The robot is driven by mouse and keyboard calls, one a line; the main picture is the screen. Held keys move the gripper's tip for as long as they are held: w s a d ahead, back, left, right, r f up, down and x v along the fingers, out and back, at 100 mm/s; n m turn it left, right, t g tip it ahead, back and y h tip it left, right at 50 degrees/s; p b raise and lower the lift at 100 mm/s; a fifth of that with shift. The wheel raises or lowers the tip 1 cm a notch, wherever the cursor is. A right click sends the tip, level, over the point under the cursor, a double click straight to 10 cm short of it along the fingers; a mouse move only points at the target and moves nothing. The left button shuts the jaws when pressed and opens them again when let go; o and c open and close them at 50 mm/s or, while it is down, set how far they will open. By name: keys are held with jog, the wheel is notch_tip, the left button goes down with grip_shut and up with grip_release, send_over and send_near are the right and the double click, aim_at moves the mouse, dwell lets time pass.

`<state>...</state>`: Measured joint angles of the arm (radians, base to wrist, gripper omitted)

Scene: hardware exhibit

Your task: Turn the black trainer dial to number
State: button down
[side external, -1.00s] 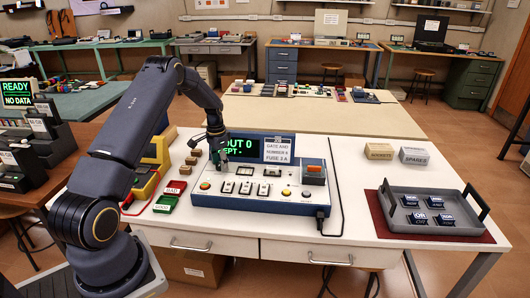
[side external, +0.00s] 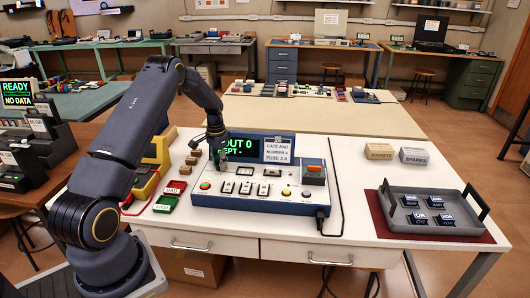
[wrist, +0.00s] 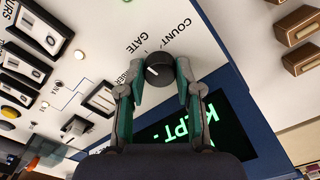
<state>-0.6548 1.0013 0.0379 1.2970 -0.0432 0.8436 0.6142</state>
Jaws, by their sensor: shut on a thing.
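The black dial (wrist: 159,66) sits on the white top of the blue-sided trainer (side external: 262,207). In the wrist view its short white pointer mark points to the picture's left. The printed words COUNT and GATE lie above and left of the dial, and a partly covered word ending in "BER" lies at its left. My gripper (wrist: 158,82) is shut on the dial, with a finger at each side. In the side view my gripper (side external: 214,158) reaches down at the trainer's left rear, where it hides the dial.
The trainer's green-lettered screen (side external: 238,147) stands close behind my gripper, beside a card (side external: 279,150) reading GATE AND NUMBER 4, FUSE 3 A. Small brown blocks (side external: 193,159) lie to the left. A grey tray (side external: 402,225) with several dark blocks stands at the right.

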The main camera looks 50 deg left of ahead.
jog(key=n, duration=0.4)
jog(key=shift+n, duration=1.9)
jog(key=c, duration=0.8)
grip_release()
jog(key=shift+o, duration=0.2)
notch_tip(320, 180, up, 12)
